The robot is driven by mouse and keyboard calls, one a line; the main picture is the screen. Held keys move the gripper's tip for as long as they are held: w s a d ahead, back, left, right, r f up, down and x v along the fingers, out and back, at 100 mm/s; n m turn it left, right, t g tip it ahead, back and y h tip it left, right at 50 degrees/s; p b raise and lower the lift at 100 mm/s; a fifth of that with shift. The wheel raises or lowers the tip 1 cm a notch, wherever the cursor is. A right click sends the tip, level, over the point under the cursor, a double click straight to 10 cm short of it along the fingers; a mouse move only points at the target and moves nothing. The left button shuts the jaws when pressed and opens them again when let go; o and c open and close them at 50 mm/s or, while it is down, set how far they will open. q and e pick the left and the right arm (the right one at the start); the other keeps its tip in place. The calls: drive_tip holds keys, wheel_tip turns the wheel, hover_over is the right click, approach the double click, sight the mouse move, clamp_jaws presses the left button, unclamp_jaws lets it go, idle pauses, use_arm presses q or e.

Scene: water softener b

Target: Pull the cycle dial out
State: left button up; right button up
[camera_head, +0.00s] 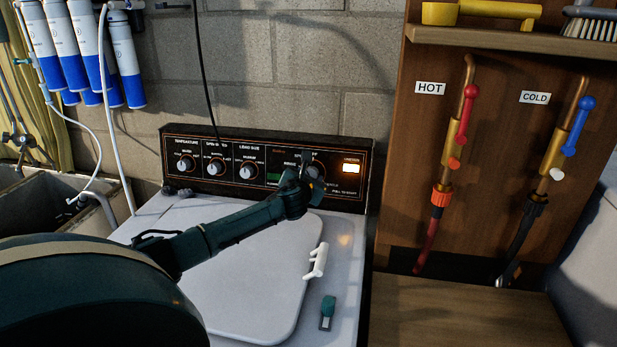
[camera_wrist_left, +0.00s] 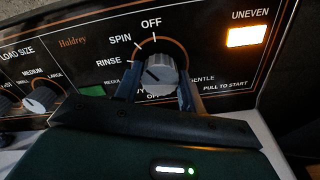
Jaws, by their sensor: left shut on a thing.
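The cycle dial (camera_wrist_left: 160,73) is a grey ribbed knob with a dark pointer mark, set on the black control panel, with OFF, SPIN and RINSE printed around it. In the left wrist view my left gripper (camera_wrist_left: 160,88) has one finger on each side of the dial, shut on it. In the head view my left gripper (camera_head: 306,182) reaches the right part of the panel and mostly hides the dial. How far the dial stands out from the panel cannot be told. My right gripper is not in view.
Smaller knobs (camera_head: 247,170) sit left on the panel (camera_head: 225,190). An UNEVEN light (camera_head: 351,168) glows at right. The white washer lid (camera_head: 240,290) lies below my arm, with a white handle (camera_head: 316,261) and a small green-grey object (camera_head: 327,312) at its right. Hot and cold valves hang further right.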

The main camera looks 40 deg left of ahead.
use_arm(q)
drive_tip(key=shift+c, duration=0.4)
drive_tip(key=shift+s+d, duration=0.2)
drive_tip(key=shift+s, duration=0.15)
drive_tip(key=o, duration=1.1)
drive_tip(key=shift+c, duration=0.2)
drive_tip(key=v, duration=1.3)
drive_tip(key=shift+s+d, duration=0.1)
drive_tip(key=shift+s, duration=0.05)
